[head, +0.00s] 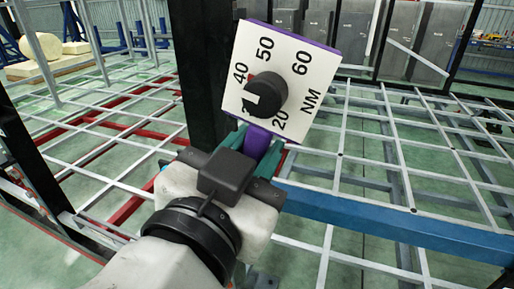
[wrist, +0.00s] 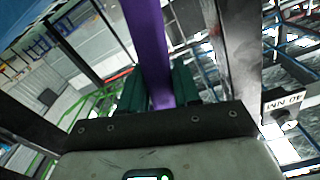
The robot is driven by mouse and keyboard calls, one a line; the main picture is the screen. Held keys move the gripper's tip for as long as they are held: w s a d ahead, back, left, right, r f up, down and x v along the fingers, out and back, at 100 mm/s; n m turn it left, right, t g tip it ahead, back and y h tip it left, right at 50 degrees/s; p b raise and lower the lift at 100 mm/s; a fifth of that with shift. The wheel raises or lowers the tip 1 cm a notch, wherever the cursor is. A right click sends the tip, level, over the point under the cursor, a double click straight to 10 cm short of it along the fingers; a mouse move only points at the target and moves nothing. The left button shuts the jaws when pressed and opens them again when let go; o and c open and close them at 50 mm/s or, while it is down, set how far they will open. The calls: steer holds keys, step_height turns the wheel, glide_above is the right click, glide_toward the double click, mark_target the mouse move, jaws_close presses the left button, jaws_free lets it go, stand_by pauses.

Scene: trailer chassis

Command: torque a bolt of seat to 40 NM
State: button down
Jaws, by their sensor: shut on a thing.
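My gripper (head: 257,148) has teal fingers shut on the purple handle of a torque tool (head: 295,65). In the head view the tool's white dial plate faces me, tilted, marked 20, 40, 50, 60 and NM. A black knob (head: 265,95) sits in its middle and covers part of the scale. A small red mark shows at the knob's edge near the 40; the exact setting is hard to read. In the wrist view the purple handle (wrist: 147,45) runs up between the fingers. I cannot make out the seat or its bolt in either view.
A grey metal chassis frame (head: 390,150) with open gaps spreads around. A blue beam (head: 400,222) crosses at right. A black post (head: 203,70) stands close behind the tool. In the wrist view a small lettered panel (wrist: 284,104) is at right.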

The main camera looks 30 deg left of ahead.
steer(key=shift+d+m, duration=0.3)
steer(key=shift+d+f+b, duration=0.1)
steer(key=shift+b, duration=0.2)
steer(key=shift+w+d+f+m+b, duration=0.15)
steer(key=shift+d+f+m+b, duration=0.05)
steer(key=shift+d+m+b, duration=0.3)
steer(key=shift+w+d+f+m+b, duration=0.15)
steer(key=shift+d+m+b, duration=0.25)
steer(key=shift+d+b, duration=0.05)
steer(key=shift+d+f, duration=0.1)
steer(key=shift+f, duration=0.05)
steer(key=shift+w+d+f+m+b, duration=0.2)
steer(key=shift+d+f+m+b, duration=0.25)
steer(key=shift+d+m+b, duration=0.45)
steer(key=shift+s+a+r+n, duration=0.1)
steer(key=shift+a+r+n, duration=0.15)
steer(key=shift+a+n, duration=0.25)
